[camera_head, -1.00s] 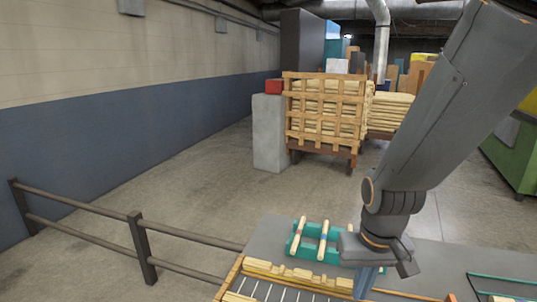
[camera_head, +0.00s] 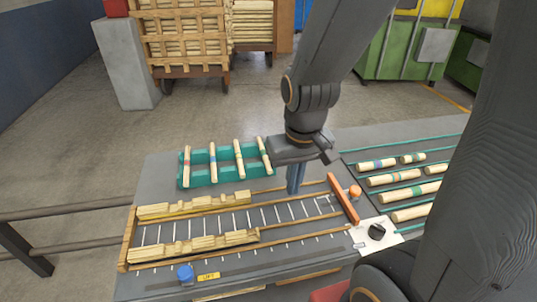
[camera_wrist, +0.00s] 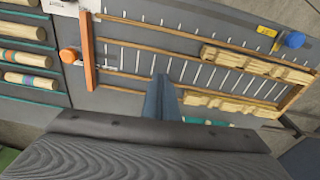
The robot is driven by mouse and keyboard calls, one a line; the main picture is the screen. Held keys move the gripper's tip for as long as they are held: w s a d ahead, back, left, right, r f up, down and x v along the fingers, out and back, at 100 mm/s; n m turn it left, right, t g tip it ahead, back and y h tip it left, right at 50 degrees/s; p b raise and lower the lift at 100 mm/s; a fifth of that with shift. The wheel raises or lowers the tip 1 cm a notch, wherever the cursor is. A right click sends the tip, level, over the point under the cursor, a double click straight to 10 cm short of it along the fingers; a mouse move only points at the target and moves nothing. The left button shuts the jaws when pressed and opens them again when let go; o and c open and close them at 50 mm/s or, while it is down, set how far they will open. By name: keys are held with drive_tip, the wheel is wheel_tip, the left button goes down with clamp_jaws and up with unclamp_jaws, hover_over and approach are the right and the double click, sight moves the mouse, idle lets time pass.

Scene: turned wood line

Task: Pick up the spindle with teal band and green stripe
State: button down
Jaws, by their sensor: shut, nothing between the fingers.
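Several pale wood spindles with coloured bands are in view. Some stand across a teal rack (camera_head: 200,181) left of my gripper in the head view; their bands are too small to tell apart surely. Others lie in rows on the right, one (camera_head: 414,191) showing a green or teal band; I cannot tell which is the one with teal band and green stripe. In the wrist view, banded spindles (camera_wrist: 33,80) lie at the left edge. My gripper (camera_head: 296,190) points down above the bench, right of the rack, shut and empty. It also shows in the wrist view (camera_wrist: 160,80).
A slatted conveyor bed (camera_head: 285,213) carries rough wood blanks (camera_head: 208,244). A railing (camera_head: 65,212) is at left. Slatted crates (camera_head: 185,40) stand behind.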

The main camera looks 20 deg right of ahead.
sight(264, 154)
drive_tip(key=c, duration=2.5)
unclamp_jaws()
drive_tip(key=o, duration=0.4)
drive_tip(key=shift+w, duration=0.25)
drive_tip(key=o, duration=0.5)
drive_tip(key=w+t, duration=0.1)
drive_tip(key=w, duration=0.6)
drive_tip(key=w+f+t, duration=0.1)
drive_tip(key=w, duration=0.6)
drive_tip(key=w+t, duration=0.1)
drive_tip(key=w, duration=0.6)
drive_tip(key=shift+f+m, duration=0.2)
drive_tip(key=shift+m, duration=0.2)
drive_tip(key=shift+c, duration=0.2)
drive_tip(key=shift+w+f, duration=0.2)
drive_tip(key=shift+w, duration=0.1)
drive_tip(key=shift+w+p+x, duration=0.2)
drive_tip(key=shift+p+x, duration=0.3)
drive_tip(key=shift+x, duration=3.05)
